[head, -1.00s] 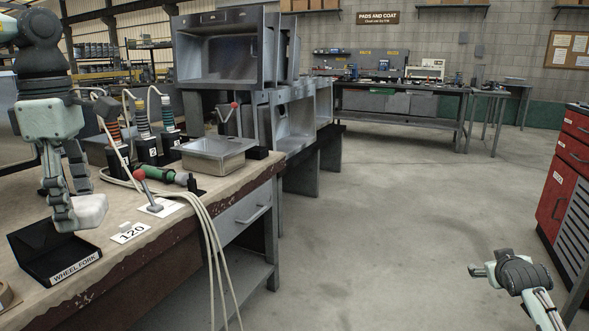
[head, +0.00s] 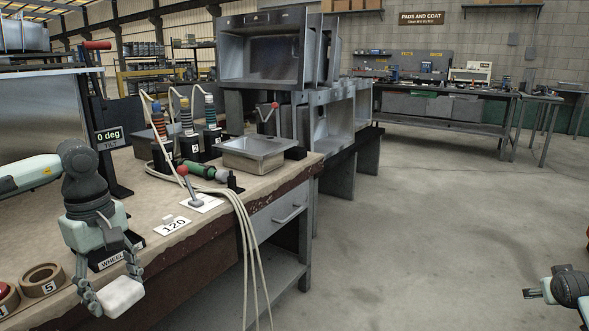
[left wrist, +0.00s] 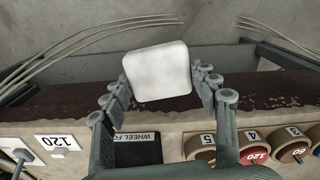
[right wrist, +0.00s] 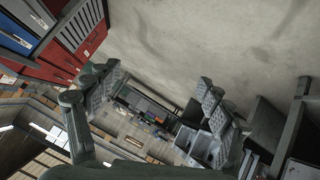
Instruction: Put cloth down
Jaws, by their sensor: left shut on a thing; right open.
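The cloth is a white, folded, rounded pad (head: 121,296). It also shows in the left wrist view (left wrist: 157,72). My left gripper (head: 112,288) is shut on the cloth and holds it at the front edge of the workbench (head: 200,236). In the left wrist view the cloth sits between the fingertips, in front of the bench edge. My right gripper (right wrist: 158,88) is open and empty, out over the floor at the right of the head view.
A black box labelled WHEEL FORK (left wrist: 138,148) is partly hidden behind my left gripper. Numbered rolls, such as roll 5 (head: 42,280), lie to its left. A 120 card (head: 174,226), a metal tray (head: 254,154) and a green-handled tool (head: 208,172) are further right. Hoses (head: 245,230) hang over the edge.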

